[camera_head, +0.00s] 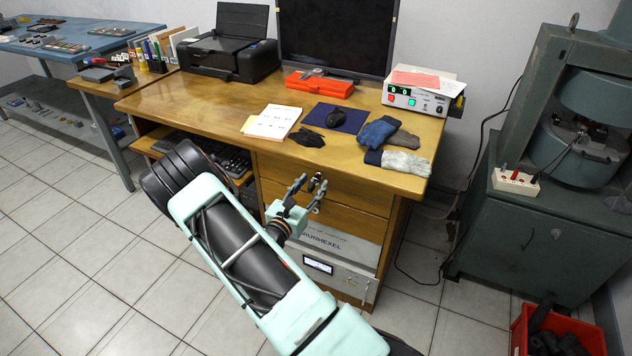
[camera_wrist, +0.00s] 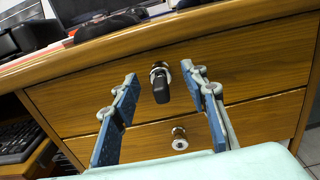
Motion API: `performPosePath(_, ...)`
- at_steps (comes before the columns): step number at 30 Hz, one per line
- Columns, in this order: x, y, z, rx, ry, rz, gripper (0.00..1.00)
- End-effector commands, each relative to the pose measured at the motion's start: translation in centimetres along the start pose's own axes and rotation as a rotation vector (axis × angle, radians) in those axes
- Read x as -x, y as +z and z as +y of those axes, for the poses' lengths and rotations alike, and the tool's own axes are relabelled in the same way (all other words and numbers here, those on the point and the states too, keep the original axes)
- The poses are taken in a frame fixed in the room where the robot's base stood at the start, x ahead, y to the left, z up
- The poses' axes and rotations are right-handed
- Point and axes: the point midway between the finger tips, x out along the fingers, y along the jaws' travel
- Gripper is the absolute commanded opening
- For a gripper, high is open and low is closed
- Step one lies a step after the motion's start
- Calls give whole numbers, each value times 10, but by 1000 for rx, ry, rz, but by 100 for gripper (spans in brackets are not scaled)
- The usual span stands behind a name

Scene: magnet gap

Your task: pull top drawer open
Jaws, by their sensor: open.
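The wooden desk has a top drawer (camera_wrist: 245,60) that looks shut, with a knob (camera_wrist: 160,72) on its front and a dark key-like piece (camera_wrist: 161,90) sticking out of it. In the head view the top drawer front (camera_head: 345,188) is partly behind my gripper (camera_head: 306,190). My gripper also shows in the wrist view (camera_wrist: 165,110), open, with its blue-padded fingers apart on either side of the knob and dark piece. I cannot tell whether either finger touches them. A second drawer (camera_wrist: 150,143) with its own knob (camera_wrist: 179,138) is below.
A white instrument (camera_head: 335,268) stands under the drawers. A green machine (camera_head: 540,220) and red bin (camera_head: 520,330) are right; floor (camera_head: 90,270) at left is clear.

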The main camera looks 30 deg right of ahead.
Motion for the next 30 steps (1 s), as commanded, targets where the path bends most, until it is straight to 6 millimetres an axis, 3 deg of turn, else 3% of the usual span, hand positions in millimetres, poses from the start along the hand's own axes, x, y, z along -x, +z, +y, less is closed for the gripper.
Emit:
performPosePath(12, -5, 0, -1, 1, -1, 0, 40)
performPosePath(30, -5, 0, 0, 0, -1, 0, 6)
